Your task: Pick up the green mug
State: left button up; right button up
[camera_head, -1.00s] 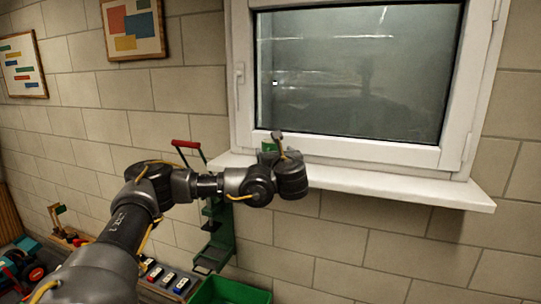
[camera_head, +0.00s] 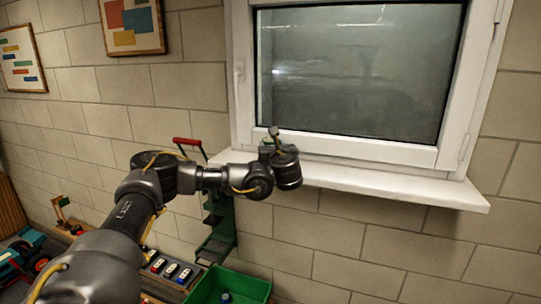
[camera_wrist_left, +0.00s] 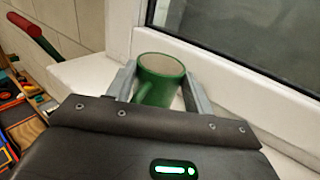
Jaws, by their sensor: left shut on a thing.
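The green mug (camera_wrist_left: 160,85) stands upright on the white windowsill in the left wrist view, close to the window frame. Its handle is toward the lower left of that view. My left gripper (camera_wrist_left: 158,80) has one grey finger on each side of the mug and is shut on it. I cannot tell whether the mug's base touches the sill. In the head view my left wrist (camera_head: 275,172) is at the left end of the sill and hides nearly all of the mug. My right gripper is not in view.
The white windowsill (camera_head: 400,188) is bare to the right. The closed window (camera_head: 350,75) rises behind it. A green stand with a red handle (camera_head: 187,142) is left of the sill. Below are a green bin (camera_head: 255,288) and a bench with several small items (camera_head: 170,270).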

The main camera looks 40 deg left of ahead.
pick_arm(q)
jog(key=shift+c, duration=0.8)
jog(key=shift+r, duration=0.1)
jog(key=shift+r+b, duration=0.65)
jog(key=shift+r, duration=0.05)
jog(key=s+d+r+b, duration=0.8)
jog(key=s+r+b, duration=0.3)
jog(key=b, duration=0.6)
jog(key=shift+s+r, duration=0.15)
jog(key=shift+s, duration=0.05)
